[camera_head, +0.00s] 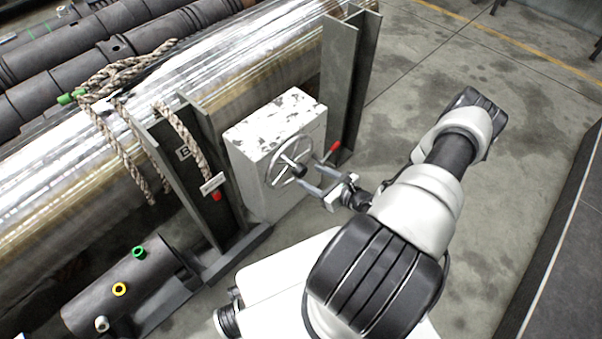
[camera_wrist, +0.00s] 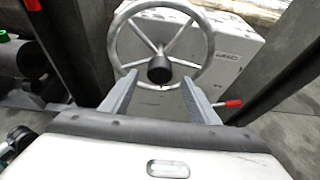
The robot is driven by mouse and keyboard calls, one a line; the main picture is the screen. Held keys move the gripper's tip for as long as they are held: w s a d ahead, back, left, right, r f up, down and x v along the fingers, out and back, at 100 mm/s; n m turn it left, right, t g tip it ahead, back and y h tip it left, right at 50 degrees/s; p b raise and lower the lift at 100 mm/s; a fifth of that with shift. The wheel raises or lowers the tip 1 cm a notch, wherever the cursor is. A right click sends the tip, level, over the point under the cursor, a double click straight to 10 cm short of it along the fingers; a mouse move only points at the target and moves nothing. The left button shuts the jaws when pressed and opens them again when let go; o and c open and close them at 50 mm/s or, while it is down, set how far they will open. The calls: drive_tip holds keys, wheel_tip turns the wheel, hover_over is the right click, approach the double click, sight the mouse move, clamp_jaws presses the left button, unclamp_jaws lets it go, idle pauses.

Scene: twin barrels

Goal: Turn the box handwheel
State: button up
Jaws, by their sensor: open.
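The box handwheel (camera_head: 289,160) is a grey metal wheel with spokes and a dark hub, on the front of a worn white box (camera_head: 255,129). In the wrist view the handwheel (camera_wrist: 160,42) stands upright just ahead, with its dark hub (camera_wrist: 160,70) near the middle. My gripper (camera_head: 312,178) is open and faces the wheel from the front. In the wrist view my gripper's fingers (camera_wrist: 160,94) reach up on either side of the wheel's lower part. I cannot tell whether they touch the rim. Nothing is held between them.
A red-tipped lever (camera_head: 335,147) sticks out right of the wheel, close to my gripper. Steel posts (camera_head: 340,80) flank the box, and a rope (camera_head: 130,80) hangs at the left. A dark cylinder with coloured ports (camera_head: 128,290) lies lower left. Floor at right is clear.

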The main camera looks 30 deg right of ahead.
sight(303, 172)
drive_tip(key=b+x, duration=0.1)
drive_tip(key=x, duration=0.5)
drive_tip(key=shift+w+a+f, duration=0.1)
drive_tip(key=shift+w, duration=0.05)
drive_tip(key=shift+c, duration=0.2)
clamp_jaws()
